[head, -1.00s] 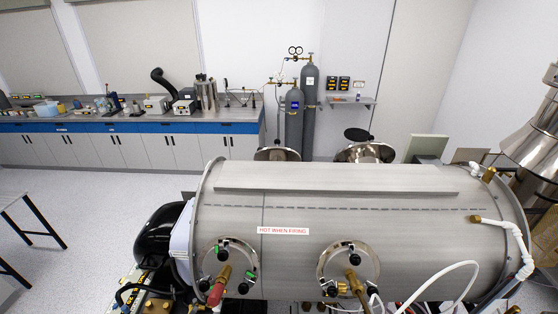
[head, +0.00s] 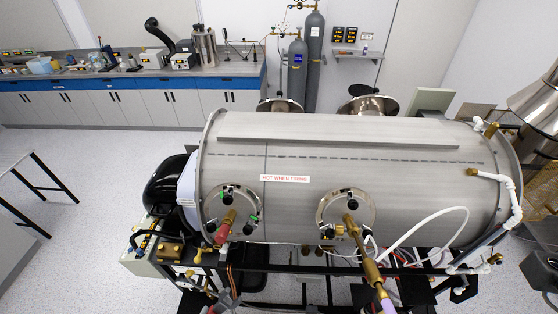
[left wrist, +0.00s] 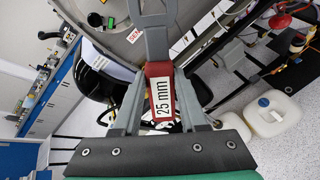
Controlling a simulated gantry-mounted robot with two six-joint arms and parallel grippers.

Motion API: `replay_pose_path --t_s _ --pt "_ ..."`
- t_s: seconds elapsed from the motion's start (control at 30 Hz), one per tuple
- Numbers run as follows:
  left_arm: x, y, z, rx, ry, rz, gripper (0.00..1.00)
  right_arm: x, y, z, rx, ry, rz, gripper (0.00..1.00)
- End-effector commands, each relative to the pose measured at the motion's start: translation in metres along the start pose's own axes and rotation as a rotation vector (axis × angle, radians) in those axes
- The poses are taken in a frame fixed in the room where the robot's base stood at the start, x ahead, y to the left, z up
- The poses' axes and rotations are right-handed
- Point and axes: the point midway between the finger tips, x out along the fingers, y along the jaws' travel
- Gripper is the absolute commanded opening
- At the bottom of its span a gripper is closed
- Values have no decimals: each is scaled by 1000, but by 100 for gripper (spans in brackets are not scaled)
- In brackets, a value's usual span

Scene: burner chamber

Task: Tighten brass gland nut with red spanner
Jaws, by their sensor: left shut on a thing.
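The red spanner (left wrist: 153,80) is in my left gripper (left wrist: 162,72) in the left wrist view. The fingers are shut on its red handle, which carries a white "25 mm" label, and its grey head points away. In the head view, a grey part at the bottom edge (head: 226,301) may be the spanner or gripper; I cannot tell which. Two brass fittings stick out of the chamber's round ports: the left fitting (head: 229,219) has a red end, and the right fitting (head: 350,222) leads to a long brass piece. I cannot tell which carries the gland nut. My right gripper is not in view.
The steel chamber (head: 340,180), labelled "HOT WHEN FIRING", fills the middle. A dark frame rail (head: 300,268), white hoses (head: 425,222) and brass valves (head: 196,257) lie in front. Pale jugs (left wrist: 272,113) stand low at right in the left wrist view.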

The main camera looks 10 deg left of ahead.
Motion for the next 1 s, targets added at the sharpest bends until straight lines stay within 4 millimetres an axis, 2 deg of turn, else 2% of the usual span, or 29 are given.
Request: replay_pose_path --t_s 0.47,0.67,0.77,0.87,1.0 --pt "0 -1 -2 54 2 -4 0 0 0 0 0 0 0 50" --pt "3 -19 -16 151 -34 -58 0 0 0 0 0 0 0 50" --pt "11 -22 -17 195 -56 -81 0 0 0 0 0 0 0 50" --pt "23 -15 -16 239 -75 -95 0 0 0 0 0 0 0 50" --pt "49 18 -8 302 -82 -91 0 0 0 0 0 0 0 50"
